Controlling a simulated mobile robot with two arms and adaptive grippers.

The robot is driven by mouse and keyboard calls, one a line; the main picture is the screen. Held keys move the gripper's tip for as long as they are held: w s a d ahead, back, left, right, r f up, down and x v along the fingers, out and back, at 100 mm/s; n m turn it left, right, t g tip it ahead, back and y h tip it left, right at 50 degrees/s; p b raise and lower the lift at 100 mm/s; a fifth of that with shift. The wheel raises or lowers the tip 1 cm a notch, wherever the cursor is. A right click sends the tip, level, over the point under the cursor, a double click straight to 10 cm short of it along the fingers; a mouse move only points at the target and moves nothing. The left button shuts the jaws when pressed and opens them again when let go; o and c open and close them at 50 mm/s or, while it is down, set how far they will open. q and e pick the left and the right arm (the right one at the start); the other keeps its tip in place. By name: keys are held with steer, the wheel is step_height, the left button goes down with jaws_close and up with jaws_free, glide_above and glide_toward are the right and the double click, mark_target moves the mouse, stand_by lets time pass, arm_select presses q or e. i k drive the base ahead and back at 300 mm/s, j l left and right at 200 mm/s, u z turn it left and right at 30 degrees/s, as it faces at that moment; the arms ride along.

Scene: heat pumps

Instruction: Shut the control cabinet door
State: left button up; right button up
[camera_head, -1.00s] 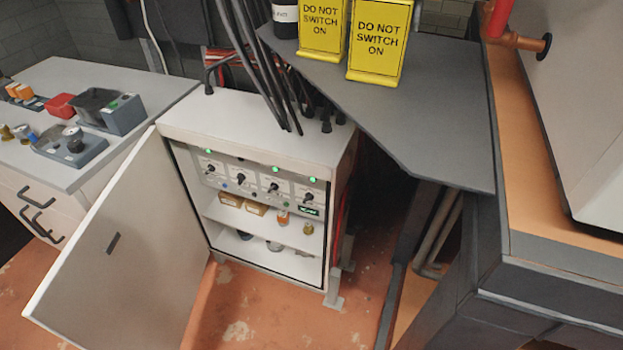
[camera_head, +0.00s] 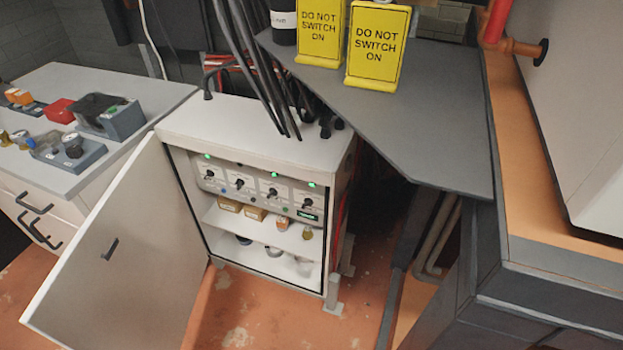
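The control cabinet (camera_head: 257,124) is a white box standing on the floor in the middle of the head view. Its door (camera_head: 125,255) is hinged at the cabinet's left edge and stands wide open, swung out to the front left. A small dark handle (camera_head: 110,249) is on the door face that I see. Inside are a panel of black switches with green lights (camera_head: 257,186) and a shelf with small boxes and containers. Neither of my grippers is in view.
A white counter (camera_head: 70,80) with drawers and small devices stands left, close to the door. A grey shelf (camera_head: 430,130) with yellow "DO NOT SWITCH ON" signs (camera_head: 377,45) juts out at the right. Black cables reach the cabinet top. Orange floor (camera_head: 270,315) in front is clear.

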mark_target(143, 298)
steer(key=j+z, duration=0.1)
steer(key=j, duration=0.45)
steer(key=j+z, duration=0.1)
steer(key=j, duration=0.4)
steer(key=j+z, duration=0.1)
steer(key=j, duration=0.45)
steer(key=k+j+z, duration=0.1)
steer(key=j, duration=0.4)
steer(key=k+j+z, duration=0.1)
steer(key=j, duration=0.4)
steer(key=k+j+z, duration=0.1)
steer(key=j, duration=0.45)
steer(key=k+j+z, duration=0.1)
steer(key=j, duration=0.4)
